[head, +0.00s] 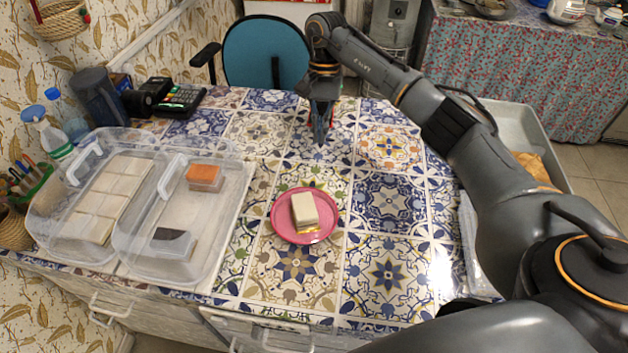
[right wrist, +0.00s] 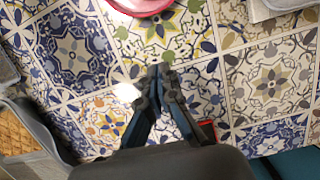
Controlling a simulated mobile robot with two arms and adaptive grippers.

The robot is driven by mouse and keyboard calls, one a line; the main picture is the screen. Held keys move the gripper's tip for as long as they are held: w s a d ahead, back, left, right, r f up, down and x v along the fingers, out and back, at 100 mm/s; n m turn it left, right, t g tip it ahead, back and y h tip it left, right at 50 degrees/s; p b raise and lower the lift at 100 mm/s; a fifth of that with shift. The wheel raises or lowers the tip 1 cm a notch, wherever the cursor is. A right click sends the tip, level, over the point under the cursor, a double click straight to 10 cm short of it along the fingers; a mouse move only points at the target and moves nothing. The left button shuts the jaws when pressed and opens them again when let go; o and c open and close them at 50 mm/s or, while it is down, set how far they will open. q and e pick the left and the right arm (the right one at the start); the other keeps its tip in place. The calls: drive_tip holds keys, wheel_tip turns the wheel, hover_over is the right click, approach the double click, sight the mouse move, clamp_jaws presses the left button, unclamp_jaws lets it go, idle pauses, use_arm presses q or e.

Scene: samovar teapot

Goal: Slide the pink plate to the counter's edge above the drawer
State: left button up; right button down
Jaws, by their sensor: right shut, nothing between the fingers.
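The pink plate (head: 284,229) lies flat on the tiled counter (head: 262,262), with a pale block (head: 304,210) resting on it. In the right wrist view the plate's rim (right wrist: 117,5) is cut off at the top edge. My right gripper (head: 320,140) points down over the counter behind the plate, apart from it. Its fingers are together and empty, as the right wrist view (right wrist: 158,72) also shows. A drawer front with a handle (head: 262,334) is below the counter's front edge, in front of the plate. My left gripper is not in view.
A teal chair (head: 262,52) stands behind. The tiles between plate and front edge are clear.

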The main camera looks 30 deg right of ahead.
sight(302, 221)
drive_tip(key=p+x, duration=0.2)
drive_tip(key=x, duration=0.7)
drive_tip(key=shift+s+a+f, duration=0.1)
drive_tip(key=shift+s+f, duration=0.05)
drive_tip(key=shift+f, duration=0.25)
drive_tip(key=shift+s+a+r+p, duration=0.2)
drive_tip(key=shift+s+a+p, duration=0.85)
drive_tip(key=shift+s, duration=0.1)
drive_tip(key=shift+s+a+f, duration=0.1)
drive_tip(key=shift+s+a, duration=0.1)
drive_tip(key=shift+s, duration=0.05)
drive_tip(key=shift+s+a, duration=0.15)
drive_tip(key=shift+s, duration=0.05)
drive_tip(key=s+a, duration=0.2)
drive_tip(key=s, duration=0.1)
drive_tip(key=s+a, duration=0.3)
drive_tip(key=s+a+b, duration=0.1)
drive_tip(key=s+a, duration=0.2)
drive_tip(key=s, duration=0.1)
drive_tip(key=shift+a, duration=0.1)
